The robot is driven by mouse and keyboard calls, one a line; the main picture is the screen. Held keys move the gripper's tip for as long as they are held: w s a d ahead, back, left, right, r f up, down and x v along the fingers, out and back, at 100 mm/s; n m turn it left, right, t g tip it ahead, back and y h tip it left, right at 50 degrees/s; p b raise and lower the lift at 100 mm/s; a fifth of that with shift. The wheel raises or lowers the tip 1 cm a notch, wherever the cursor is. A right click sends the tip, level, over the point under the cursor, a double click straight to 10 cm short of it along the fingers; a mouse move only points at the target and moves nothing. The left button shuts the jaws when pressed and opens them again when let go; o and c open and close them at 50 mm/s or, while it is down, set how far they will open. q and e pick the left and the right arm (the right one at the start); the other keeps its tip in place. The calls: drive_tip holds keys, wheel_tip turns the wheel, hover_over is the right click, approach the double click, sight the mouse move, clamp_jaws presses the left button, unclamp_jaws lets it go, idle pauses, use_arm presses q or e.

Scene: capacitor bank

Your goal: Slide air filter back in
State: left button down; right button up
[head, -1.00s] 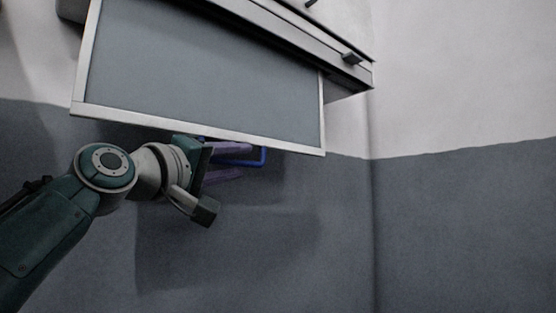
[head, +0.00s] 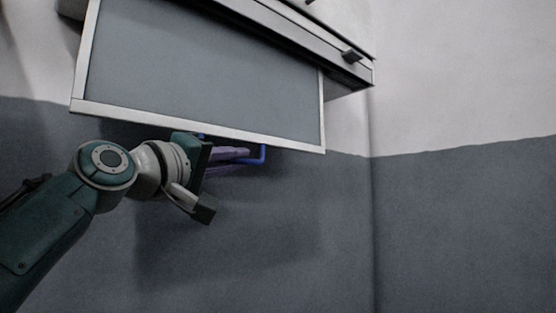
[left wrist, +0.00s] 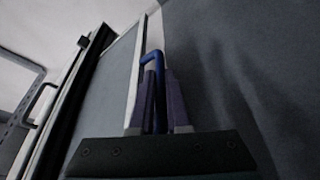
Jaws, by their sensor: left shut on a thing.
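The air filter (head: 205,75) is a flat grey panel with a pale metal frame. It sticks out from under the wall cabinet (head: 290,30) in the head view. A blue handle (head: 263,154) hangs at its lower edge; it also shows in the left wrist view (left wrist: 152,57). My left gripper (head: 244,158) is below that edge, its purple fingers shut on the blue handle. In the left wrist view the fingers (left wrist: 158,100) stand on both sides of the handle. The filter's inner end is hidden by the cabinet. My right gripper is not in view.
The wall (head: 460,220) behind is grey below and white above, with a corner right of the filter. A grey bracket with a dark handle (left wrist: 38,105) shows at left in the left wrist view.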

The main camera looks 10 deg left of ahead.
sight(236, 45)
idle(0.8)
use_arm(q)
wheel_tip(236, 45, up, 21)
drive_tip(key=p, duration=1.6)
drive_tip(key=shift+f, duration=0.15)
drive_tip(key=shift+s, duration=0.1)
drive_tip(key=c, duration=1.1)
unclamp_jaws()
drive_tip(key=shift+o, duration=1.1)
drive_tip(key=shift+f, duration=0.1)
